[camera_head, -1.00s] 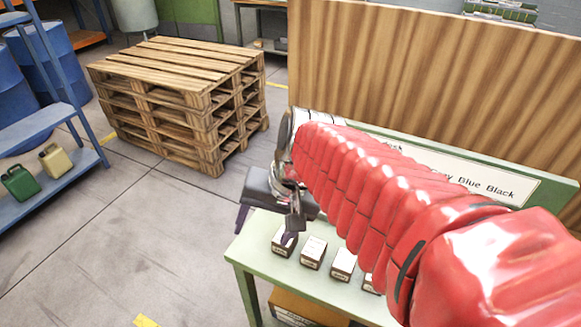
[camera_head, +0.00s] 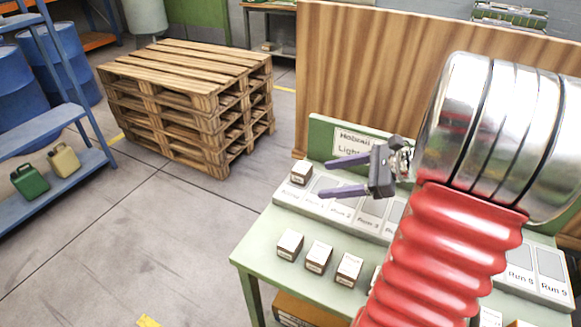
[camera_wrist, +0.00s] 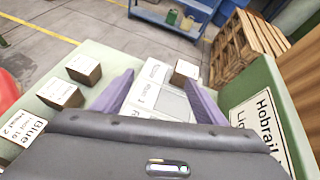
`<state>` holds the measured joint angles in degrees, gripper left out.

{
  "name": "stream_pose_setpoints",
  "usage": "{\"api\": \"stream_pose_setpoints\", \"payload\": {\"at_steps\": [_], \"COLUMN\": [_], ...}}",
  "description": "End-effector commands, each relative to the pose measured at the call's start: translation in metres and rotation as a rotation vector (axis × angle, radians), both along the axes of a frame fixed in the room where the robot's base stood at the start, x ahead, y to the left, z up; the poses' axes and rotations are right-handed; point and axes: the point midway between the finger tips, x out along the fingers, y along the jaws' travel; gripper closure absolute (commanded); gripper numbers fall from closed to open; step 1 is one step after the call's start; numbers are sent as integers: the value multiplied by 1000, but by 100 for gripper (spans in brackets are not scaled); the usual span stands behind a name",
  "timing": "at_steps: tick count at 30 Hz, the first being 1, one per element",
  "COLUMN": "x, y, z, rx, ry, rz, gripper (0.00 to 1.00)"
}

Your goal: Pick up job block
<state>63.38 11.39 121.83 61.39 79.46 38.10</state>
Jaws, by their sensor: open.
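Several small brown job blocks with white labelled tops stand on the green table. A front row holds a left block (camera_head: 290,244), a middle block (camera_head: 319,257) and a right block (camera_head: 349,269). Another block (camera_head: 301,173) stands at the back left, at the end of the row of labelled slots; it also shows in the wrist view (camera_wrist: 185,73) beyond the fingers. My gripper (camera_head: 345,177) is open and empty above the slots, its purple fingers pointing left toward the back block. In the wrist view its fingers (camera_wrist: 158,92) spread to either side of the slots. My red arm hides part of the table.
The green table (camera_head: 262,232) has a low back board with a sign (camera_head: 357,142). A wooden panel (camera_head: 370,70) stands behind it. Stacked pallets (camera_head: 190,105) stand at the left, and a blue shelf (camera_head: 50,190) with two canisters lies farther left. Floor between is clear.

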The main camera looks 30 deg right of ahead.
Motion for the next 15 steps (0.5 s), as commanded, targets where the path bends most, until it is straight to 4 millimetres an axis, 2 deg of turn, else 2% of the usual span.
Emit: {"api": "stream_pose_setpoints", "payload": {"at_steps": [1,3,6,9,15], "x": [-3,-6,-10,-12,-12], "y": [-18,-38,-56,-64,-65], "z": [-3,-3,-4,-4,-3], "rx": [51,108,164,186,188], "ry": [-5,-16,-30,-37,-38], "rz": [-58,-123,-183,-208,-211], "gripper": [34,34,34,34,34]}}
